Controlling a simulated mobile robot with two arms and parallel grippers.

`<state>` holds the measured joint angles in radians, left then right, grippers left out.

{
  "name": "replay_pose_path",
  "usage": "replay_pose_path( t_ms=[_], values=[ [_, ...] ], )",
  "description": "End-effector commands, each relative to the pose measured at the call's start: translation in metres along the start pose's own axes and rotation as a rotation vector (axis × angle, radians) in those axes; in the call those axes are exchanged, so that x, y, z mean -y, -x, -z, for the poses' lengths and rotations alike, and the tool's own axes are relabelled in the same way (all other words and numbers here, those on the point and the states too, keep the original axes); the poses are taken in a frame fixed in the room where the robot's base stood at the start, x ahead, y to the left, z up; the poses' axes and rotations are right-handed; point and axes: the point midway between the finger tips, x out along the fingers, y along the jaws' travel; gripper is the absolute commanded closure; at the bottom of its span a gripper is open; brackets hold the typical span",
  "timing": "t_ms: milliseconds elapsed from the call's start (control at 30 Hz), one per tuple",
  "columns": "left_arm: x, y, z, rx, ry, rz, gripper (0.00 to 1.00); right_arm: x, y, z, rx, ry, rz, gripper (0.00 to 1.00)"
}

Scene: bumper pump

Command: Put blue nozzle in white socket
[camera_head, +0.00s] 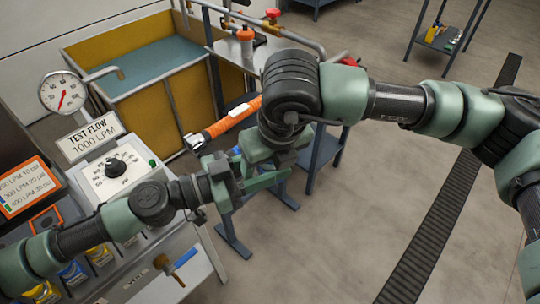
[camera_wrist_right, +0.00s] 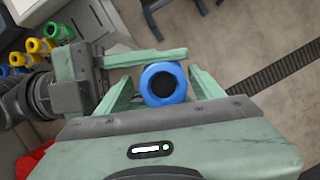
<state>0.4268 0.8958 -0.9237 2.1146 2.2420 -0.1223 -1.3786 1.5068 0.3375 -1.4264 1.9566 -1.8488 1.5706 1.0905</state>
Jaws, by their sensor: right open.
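The blue nozzle (camera_wrist_right: 163,72) shows end-on as a blue ring with a dark opening in the right wrist view. It lies between the spread fingers of my right gripper (camera_wrist_right: 164,86), which is open around it. My left gripper (camera_wrist_right: 118,64) comes in from the left, with one finger running just behind the ring. Its other finger is hidden, so I cannot tell its opening. In the head view the grippers overlap near the centre, and only a bit of blue (camera_head: 236,151) shows beside them.
An orange hose (camera_head: 232,117) with a metal end lies behind the grippers. A gauge (camera_head: 62,92) and test panel (camera_head: 112,168) stand at left, with yellow and blue nozzles (camera_head: 72,272) below. A yellow tank (camera_head: 150,110) stands behind.

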Motion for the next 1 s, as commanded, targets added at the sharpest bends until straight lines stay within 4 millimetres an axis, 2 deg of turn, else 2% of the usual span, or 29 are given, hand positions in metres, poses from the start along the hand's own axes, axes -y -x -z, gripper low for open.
replay_pose_path(
  t_ms=[267, 367, 500, 567, 600, 667, 1000],
  values=[
    [0.0000, -0.0001, 0.0008, -0.001, -0.001, 0.000, 1.00, -0.0001, -0.0017, 0.0001, 0.000, 0.000, 0.000, 0.33],
    [0.0000, -0.0001, 0.0008, -0.001, -0.001, 0.000, 1.00, -0.0001, -0.0016, 0.0001, 0.000, 0.000, 0.000, 0.58],
    [0.0000, -0.0002, 0.0009, -0.002, -0.001, 0.000, 1.00, -0.0012, -0.0013, 0.0003, 0.000, 0.002, -0.003, 0.97],
    [-0.0001, -0.0003, 0.0009, -0.002, -0.001, 0.000, 1.00, -0.0020, -0.0011, 0.0004, 0.000, 0.003, -0.005, 1.00],
    [-0.0002, -0.0004, 0.0010, -0.002, -0.001, 0.000, 0.50, -0.0026, -0.0005, 0.0000, 0.001, 0.004, -0.007, 1.00],
    [-0.0002, -0.0004, 0.0009, -0.002, -0.001, 0.000, 0.33, -0.0028, -0.0005, 0.0001, 0.001, 0.004, -0.007, 1.00],
    [0.0000, 0.0005, 0.0002, 0.000, 0.000, 0.000, 0.33, -0.0007, -0.0009, -0.0001, 0.001, 0.001, -0.002, 1.00]
  ],
)
